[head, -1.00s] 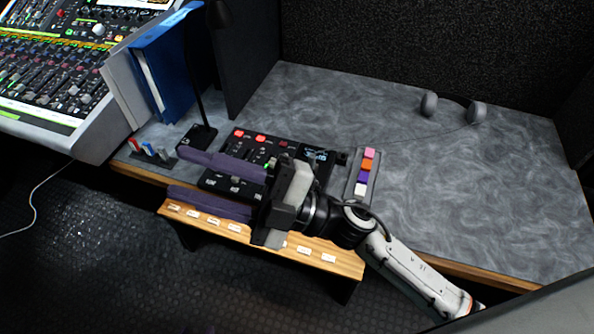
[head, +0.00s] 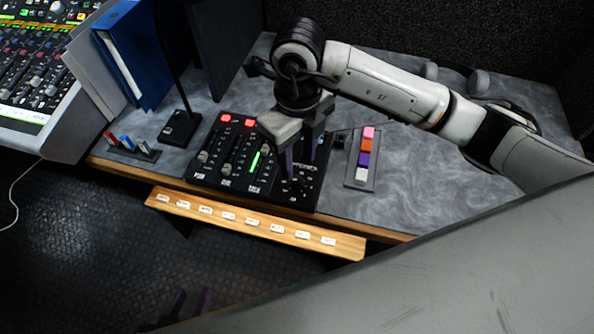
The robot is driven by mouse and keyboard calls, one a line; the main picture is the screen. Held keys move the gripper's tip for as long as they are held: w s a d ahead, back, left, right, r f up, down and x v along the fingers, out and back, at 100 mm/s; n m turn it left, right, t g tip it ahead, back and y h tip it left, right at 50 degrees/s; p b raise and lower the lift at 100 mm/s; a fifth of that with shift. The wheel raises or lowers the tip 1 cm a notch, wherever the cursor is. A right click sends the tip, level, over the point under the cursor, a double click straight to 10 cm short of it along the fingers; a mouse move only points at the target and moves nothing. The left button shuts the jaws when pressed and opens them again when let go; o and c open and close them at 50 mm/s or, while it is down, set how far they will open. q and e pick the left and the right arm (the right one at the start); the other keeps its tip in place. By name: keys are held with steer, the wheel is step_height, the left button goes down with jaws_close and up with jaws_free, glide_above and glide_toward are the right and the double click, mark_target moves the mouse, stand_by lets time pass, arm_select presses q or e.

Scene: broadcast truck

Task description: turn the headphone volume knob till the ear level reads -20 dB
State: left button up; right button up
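The black control panel (head: 228,172) lies on the desk, with faders, red lit buttons and a green level bar (head: 255,161). My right gripper (head: 299,172) points down over the panel's right part. Its two purple fingers stand apart, with a gap between them, low over the small controls there. The headphone knob cannot be made out clearly; the fingers cover that area. The panel's small screen is mostly hidden behind the gripper, so no ear level can be read. My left gripper (head: 191,303) shows only as two dim, separated purple fingers at the bottom, over the dark floor, away from the panel.
A wooden ledge (head: 190,207) with white labels runs along the desk front. A strip of coloured blocks (head: 365,153) lies right of the panel, headphones (head: 478,82) farther back. A lamp base (head: 180,128) and blue binder (head: 140,50) stand left.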

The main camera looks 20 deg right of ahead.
mark_target(297, 179)
step_height(297, 179, down, 6)
steer(key=shift+f, duration=0.1)
jaws_close()
stand_by(0.4)
steer(key=shift+m, duration=0.4)
steer(key=m, duration=0.4)
steer(key=shift+p, duration=0.4)
steer(key=m, duration=0.3)
steer(key=shift+m+p, duration=0.7)
steer(key=shift+m, duration=1.2)
